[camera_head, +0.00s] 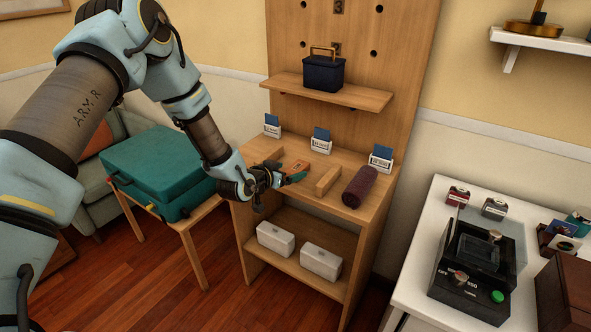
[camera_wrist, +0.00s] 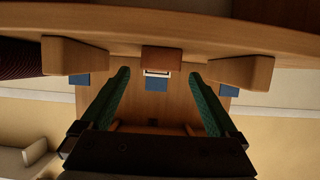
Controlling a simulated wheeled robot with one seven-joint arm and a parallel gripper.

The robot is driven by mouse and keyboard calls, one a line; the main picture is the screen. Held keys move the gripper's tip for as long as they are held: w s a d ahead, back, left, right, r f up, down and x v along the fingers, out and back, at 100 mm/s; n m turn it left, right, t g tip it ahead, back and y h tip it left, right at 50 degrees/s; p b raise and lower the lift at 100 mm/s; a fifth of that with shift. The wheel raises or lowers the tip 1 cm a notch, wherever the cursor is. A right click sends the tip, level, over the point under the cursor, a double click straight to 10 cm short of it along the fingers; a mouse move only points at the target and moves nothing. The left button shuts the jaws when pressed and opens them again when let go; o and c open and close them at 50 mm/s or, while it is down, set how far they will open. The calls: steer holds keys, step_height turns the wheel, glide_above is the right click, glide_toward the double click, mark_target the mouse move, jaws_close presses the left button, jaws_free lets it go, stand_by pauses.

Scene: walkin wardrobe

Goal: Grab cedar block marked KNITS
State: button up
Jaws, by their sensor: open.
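A reddish-brown block (camera_head: 298,166) lies on the wooden counter between two paler wooden dividers; its marking is too small to read. In the wrist view the block's near end (camera_wrist: 162,58) shows centred just beyond my fingertips. My gripper (camera_head: 288,172) is open, its two green fingers spread to either side of the line to the block. In the wrist view the gap between the fingers (camera_wrist: 160,74) is empty. The arm comes in from the left, with the gripper at the counter's front edge.
Dividers (camera_head: 327,180) and (camera_head: 268,154) flank the block. A dark purple roll (camera_head: 360,187) lies to the right. White card holders with blue cards (camera_head: 321,145) stand behind. Two white boxes (camera_head: 321,261) sit on the lower shelf. A teal case (camera_head: 160,170) stands left.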

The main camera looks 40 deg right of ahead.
mark_target(297, 167)
steer(key=p+x, duration=0.2)
steer(key=x, duration=0.2)
steer(key=shift+r, duration=0.15)
steer(key=shift+w+d+f, duration=0.15)
steer(key=shift+d+f, duration=0.15)
steer(key=shift+d, duration=0.35)
steer(key=shift+c, duration=0.2)
steer(key=c, duration=1.4)
steer(key=shift+r, duration=0.1)
